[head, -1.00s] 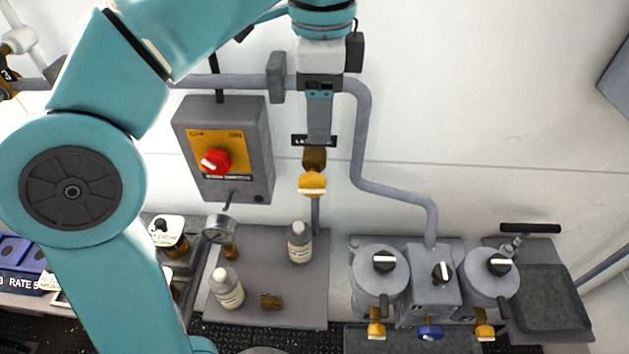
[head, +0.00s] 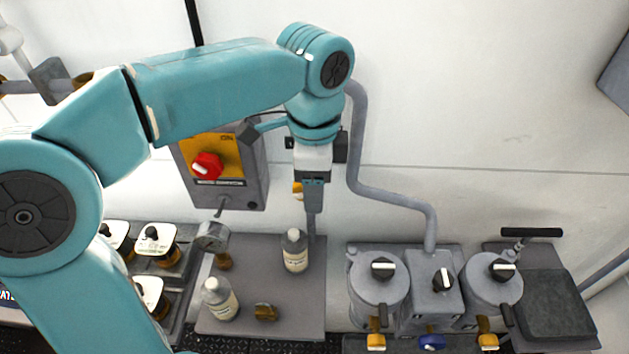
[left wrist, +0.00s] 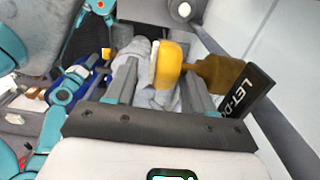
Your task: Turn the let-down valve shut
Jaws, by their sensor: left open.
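The let-down valve has a yellow handle (left wrist: 168,65) on a brass body (left wrist: 215,72), beside a dark label plate (left wrist: 250,95) reading "LET-DO" in the left wrist view. In the head view my arm hides most of it; a sliver of its yellow handle (head: 297,188) shows left of the gripper. My left gripper (head: 313,211) points down in front of the valve. In the left wrist view its fingers (left wrist: 162,88) are apart, with the yellow handle between them in the picture. I cannot tell whether they touch it. My right gripper is not in view.
A grey box with a red knob (head: 207,165) hangs left of the gripper. Below stand a gauge (head: 211,236) and two bottles (head: 294,250) (head: 220,299) on a grey plate (head: 265,328). Grey canisters (head: 376,298) stand at the right. A pipe (head: 358,150) runs close to the gripper's right.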

